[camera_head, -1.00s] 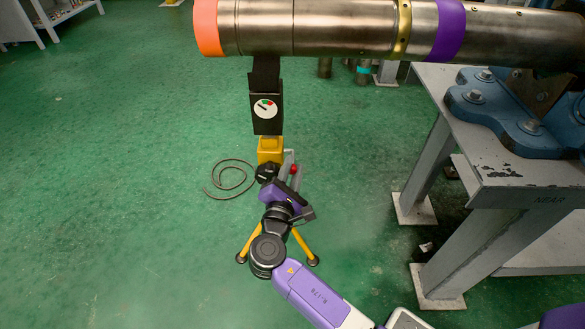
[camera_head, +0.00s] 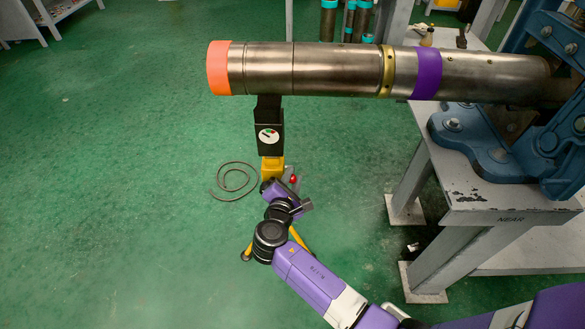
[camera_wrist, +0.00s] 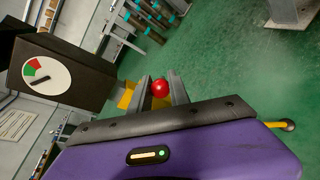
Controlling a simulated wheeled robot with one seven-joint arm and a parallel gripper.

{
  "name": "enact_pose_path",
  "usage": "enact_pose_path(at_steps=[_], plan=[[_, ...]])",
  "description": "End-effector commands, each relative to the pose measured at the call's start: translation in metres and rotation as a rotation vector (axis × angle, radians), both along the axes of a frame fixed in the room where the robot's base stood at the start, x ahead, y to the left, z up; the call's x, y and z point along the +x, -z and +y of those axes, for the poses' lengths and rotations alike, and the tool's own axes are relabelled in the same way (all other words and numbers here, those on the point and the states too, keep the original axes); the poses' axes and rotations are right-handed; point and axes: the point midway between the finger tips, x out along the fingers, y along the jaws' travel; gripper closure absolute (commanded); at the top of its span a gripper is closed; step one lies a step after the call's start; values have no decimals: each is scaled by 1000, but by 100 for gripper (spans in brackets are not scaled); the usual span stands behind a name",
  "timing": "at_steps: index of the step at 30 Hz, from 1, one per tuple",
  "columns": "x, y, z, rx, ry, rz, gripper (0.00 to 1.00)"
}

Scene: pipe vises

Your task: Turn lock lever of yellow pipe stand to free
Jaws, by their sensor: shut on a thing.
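The yellow pipe stand stands on the floor under the pipe's left end; its yellow body (camera_head: 272,169) shows beneath a black upright (camera_head: 270,108). A round white dial (camera_head: 268,136) with red and green sectors and a dark pointer is on the black part; it is larger in the wrist view (camera_wrist: 39,82). The lever's red ball knob (camera_head: 293,179) is right of the yellow body. In the wrist view the red knob (camera_wrist: 160,89) sits between the two grey fingers of my gripper (camera_wrist: 160,79), which is shut on it. The lever's shaft is hidden.
A steel pipe (camera_head: 330,70) with orange, gold and purple bands runs above the stand to a blue vise (camera_head: 490,150) on a grey bench (camera_head: 480,204) at right. A dark cable coil (camera_head: 233,179) lies on the floor left of the stand. Green floor farther left is clear.

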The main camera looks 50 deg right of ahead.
Motion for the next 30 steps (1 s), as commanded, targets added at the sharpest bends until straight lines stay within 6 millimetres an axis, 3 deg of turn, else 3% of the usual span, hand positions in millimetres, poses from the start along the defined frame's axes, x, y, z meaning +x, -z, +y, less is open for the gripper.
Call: enact_pose_path(at_steps=[1, 6, 30], plan=[[0, -12, 0, 20, -1, 16, 100], [3, -18, -3, 81, 1, 64, 100], [15, -32, -18, 347, 0, 271, 100]])
